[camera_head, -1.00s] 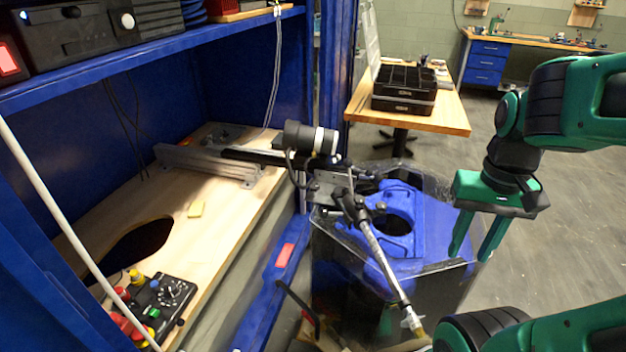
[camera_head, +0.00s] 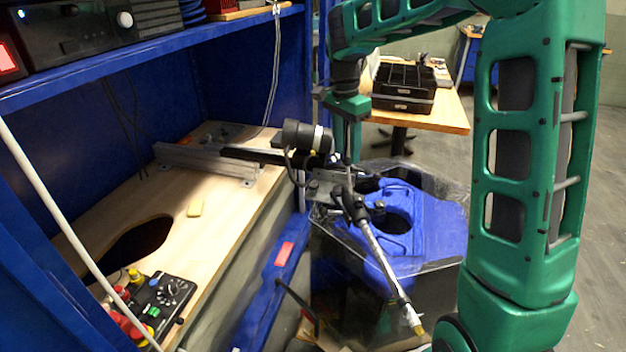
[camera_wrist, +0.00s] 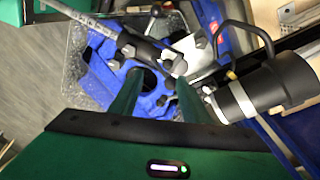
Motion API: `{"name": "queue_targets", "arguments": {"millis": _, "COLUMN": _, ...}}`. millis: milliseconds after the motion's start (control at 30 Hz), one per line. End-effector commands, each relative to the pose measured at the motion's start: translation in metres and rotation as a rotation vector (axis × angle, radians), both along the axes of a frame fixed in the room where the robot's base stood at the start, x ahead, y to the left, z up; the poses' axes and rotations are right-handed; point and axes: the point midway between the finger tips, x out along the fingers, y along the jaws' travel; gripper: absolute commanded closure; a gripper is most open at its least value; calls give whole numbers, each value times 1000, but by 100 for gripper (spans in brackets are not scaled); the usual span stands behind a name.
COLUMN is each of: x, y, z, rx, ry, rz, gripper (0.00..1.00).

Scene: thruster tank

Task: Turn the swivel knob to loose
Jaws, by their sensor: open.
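The swivel joint (camera_head: 350,205) is a dark clamp on a metal plate beside the blue thruster tank, with a silver rod (camera_head: 377,250) sloping down from it. In the wrist view the dark joint (camera_wrist: 140,48) and a pale rounded knob (camera_wrist: 173,63) lie just beyond my fingertips. I cannot tell for sure which part is the swivel knob, nor its setting.
The black motor (camera_head: 303,137) is close beside my gripper, with a cable (camera_wrist: 238,28) looping near it. The blue tank fitting (camera_head: 420,220) lies below. A control box (camera_head: 160,305) sits on the wooden shelf at lower left. A black crate (camera_head: 403,88) stands on the table behind.

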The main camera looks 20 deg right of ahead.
Motion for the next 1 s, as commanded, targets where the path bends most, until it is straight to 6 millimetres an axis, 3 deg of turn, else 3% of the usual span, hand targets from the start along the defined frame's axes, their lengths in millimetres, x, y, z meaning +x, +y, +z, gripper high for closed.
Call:
{"name": "queue_targets", "arguments": {"millis": 33, "x": 18, "y": 15, "z": -8, "rx": 19, "ry": -2, "rz": -36, "gripper": 57}}
{"name": "queue_targets", "arguments": {"millis": 100, "x": 37, "y": 32, "z": -15, "rx": 40, "ry": -8, "rz": -90, "gripper": 57}}
{"name": "queue_targets", "arguments": {"millis": 300, "x": 68, "y": 61, "z": -27, "rx": 82, "ry": -14, "rz": -190, "gripper": 57}}
{"name": "queue_targets", "arguments": {"millis": 567, "x": 72, "y": 67, "z": -47, "rx": 90, "ry": -13, "rz": -213, "gripper": 57}}
{"name": "queue_targets", "arguments": {"millis": 1000, "x": 72, "y": 68, "z": -119, "rx": 91, "ry": -13, "rz": -211, "gripper": 57}}
